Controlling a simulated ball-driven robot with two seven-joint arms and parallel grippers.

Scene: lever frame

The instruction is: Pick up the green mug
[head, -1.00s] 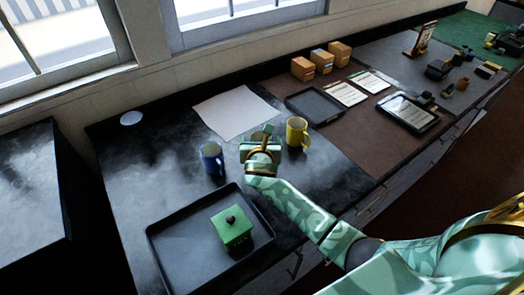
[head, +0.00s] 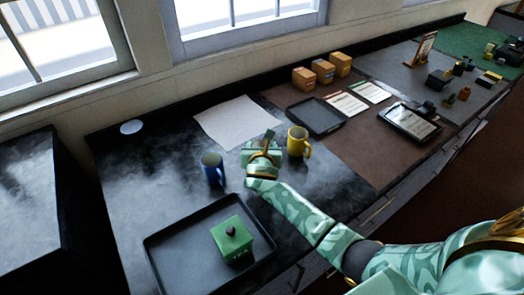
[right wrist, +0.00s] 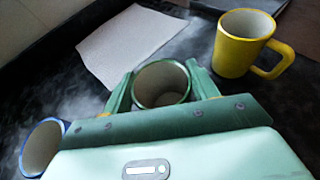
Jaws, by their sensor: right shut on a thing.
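My right gripper (head: 262,150) is over the dark counter, between a blue mug and a yellow mug. In the right wrist view its fingers (right wrist: 162,92) are shut on the green mug (right wrist: 162,84), one on each side. The mug's round green rim and open top face the camera; its lower body is hidden behind the gripper. In the head view the hand hides most of the mug, and I cannot tell its height above the counter. My left gripper is not in view.
The blue mug (head: 212,169) stands left of the gripper, the yellow mug (head: 298,142) close on its right. A black tray (head: 172,262) with a green lidded box (head: 232,239) is in front. A white sheet (head: 236,120) lies behind.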

